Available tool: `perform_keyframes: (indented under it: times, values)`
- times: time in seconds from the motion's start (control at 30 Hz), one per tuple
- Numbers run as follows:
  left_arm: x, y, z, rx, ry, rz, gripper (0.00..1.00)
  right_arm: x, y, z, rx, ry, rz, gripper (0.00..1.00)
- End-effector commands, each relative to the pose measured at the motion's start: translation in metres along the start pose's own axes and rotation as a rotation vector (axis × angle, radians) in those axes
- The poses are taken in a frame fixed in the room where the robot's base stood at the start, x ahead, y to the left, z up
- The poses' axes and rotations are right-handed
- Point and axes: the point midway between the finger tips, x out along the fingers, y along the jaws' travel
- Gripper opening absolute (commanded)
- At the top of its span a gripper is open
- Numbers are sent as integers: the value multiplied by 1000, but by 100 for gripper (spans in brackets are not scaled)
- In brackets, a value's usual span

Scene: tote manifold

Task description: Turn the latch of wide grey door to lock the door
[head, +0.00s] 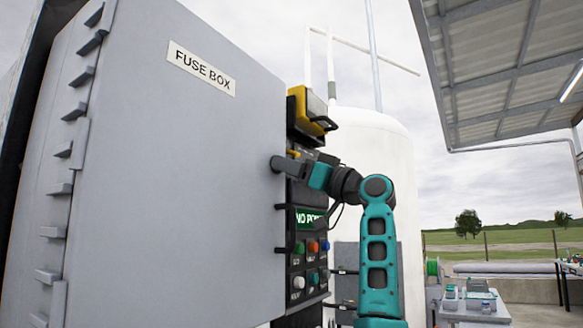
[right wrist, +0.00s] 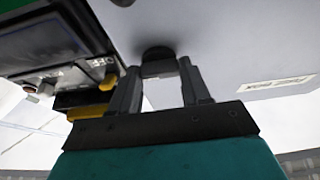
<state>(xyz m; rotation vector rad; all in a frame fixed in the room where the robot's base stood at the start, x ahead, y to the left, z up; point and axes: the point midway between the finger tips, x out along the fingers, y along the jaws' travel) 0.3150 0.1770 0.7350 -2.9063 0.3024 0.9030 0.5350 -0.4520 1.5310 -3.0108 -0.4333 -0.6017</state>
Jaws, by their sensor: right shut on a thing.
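The wide grey door (head: 190,170) with a "FUSE BOX" label fills the left and middle of the head view. Its dark latch (head: 277,163) sits at the door's right edge, about mid-height. In the right wrist view the latch (right wrist: 157,56) has a round base on the grey door (right wrist: 235,40) and a short handle between the fingers. My right gripper (right wrist: 160,75) is shut on the latch handle, with one finger on each side. In the head view my right gripper (head: 291,166) reaches the latch from the right. My left gripper is not in view.
A control panel (head: 309,250) with coloured buttons and a lit green display stands just right of the door edge, below my wrist. A yellow and black box (head: 307,112) is above it. A white tank (head: 380,140) stands behind. Benches (head: 470,308) are at the far right.

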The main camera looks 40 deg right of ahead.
Motion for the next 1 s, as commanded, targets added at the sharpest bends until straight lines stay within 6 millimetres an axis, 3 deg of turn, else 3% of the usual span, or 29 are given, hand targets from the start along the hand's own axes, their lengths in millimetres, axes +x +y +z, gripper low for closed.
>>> perform_keyframes:
  times: [0.3, 0.6, 0.77, 1.0]
  values:
    - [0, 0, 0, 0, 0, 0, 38, 0, 0, 0, -2, 0, 1, 72]
    - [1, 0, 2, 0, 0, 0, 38, -5, 0, 0, -2, 1, 2, 72]
    - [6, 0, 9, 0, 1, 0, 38, -28, 1, 2, -5, 0, 4, 72]
    - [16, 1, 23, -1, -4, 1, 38, -83, 0, 3, -6, 0, 4, 72]
